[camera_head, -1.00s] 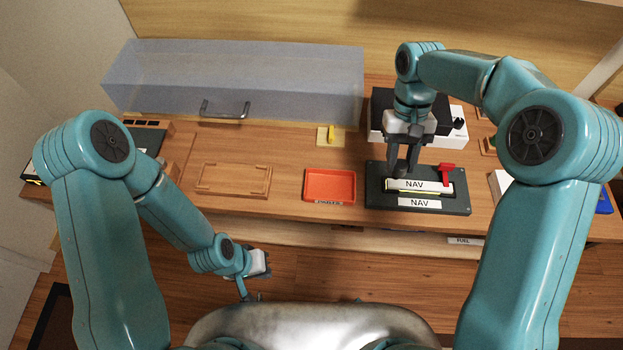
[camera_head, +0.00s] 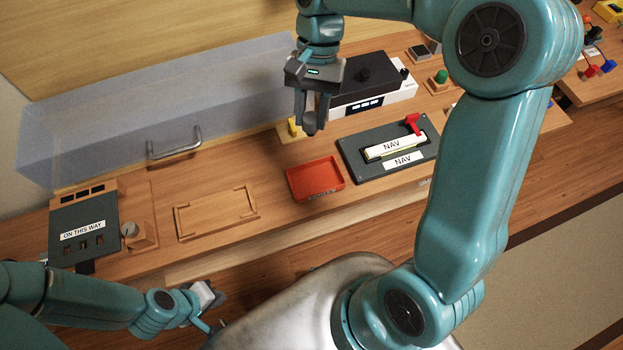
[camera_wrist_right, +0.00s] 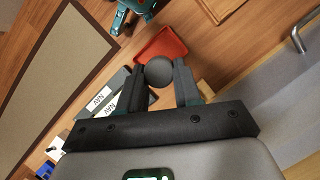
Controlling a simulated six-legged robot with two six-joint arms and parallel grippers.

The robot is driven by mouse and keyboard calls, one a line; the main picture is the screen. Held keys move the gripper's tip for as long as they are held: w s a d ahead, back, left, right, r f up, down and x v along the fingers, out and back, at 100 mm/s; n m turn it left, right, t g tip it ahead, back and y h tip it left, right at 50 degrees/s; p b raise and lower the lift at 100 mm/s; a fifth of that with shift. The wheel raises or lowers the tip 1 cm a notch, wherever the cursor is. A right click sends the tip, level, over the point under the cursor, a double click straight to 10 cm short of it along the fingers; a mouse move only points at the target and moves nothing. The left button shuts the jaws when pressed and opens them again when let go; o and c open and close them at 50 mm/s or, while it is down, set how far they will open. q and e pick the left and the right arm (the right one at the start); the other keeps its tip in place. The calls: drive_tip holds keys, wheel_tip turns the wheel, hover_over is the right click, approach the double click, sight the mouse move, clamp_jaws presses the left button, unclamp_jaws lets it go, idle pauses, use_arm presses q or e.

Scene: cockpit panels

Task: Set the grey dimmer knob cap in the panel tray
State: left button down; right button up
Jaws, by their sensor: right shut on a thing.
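My right gripper (camera_head: 311,128) is shut on a dark grey round knob cap (camera_wrist_right: 158,72), held between its fingertips. In the head view the fingers largely hide the cap. The orange-red tray (camera_head: 291,184) lies on the wooden bench, just below the right gripper in the picture, and looks empty. In the right wrist view the tray (camera_wrist_right: 176,37) shows just beyond the cap, and the cap appears apart from it. My left gripper (camera_head: 206,298) hangs low in front of the bench, away from these things; its jaws are too small to read.
A dark NAV panel (camera_head: 355,165) with a red lever (camera_head: 413,124) lies right of the tray. A black-and-white box (camera_head: 395,98) stands behind it. A translucent cover with a handle (camera_head: 175,150) stands at the back left. A wooden frame (camera_head: 217,212) lies left of the tray.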

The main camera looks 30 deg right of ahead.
drive_tip(key=shift+s+d+r+m+y, duration=0.4)
drive_tip(key=shift+s+m, duration=0.2)
drive_tip(key=shift+m, duration=0.2)
drive_tip(key=shift+s+a+m+t, duration=0.15)
drive_tip(key=shift+s+m+t, duration=0.1)
drive_tip(key=shift+m+t, duration=0.05)
hover_over(317, 178)
wheel_tip(317, 178, down, 14)
wheel_tip(317, 178, down, 4)
drive_tip(key=shift+f, duration=0.7)
use_arm(q)
drive_tip(key=shift+a, duration=0.3)
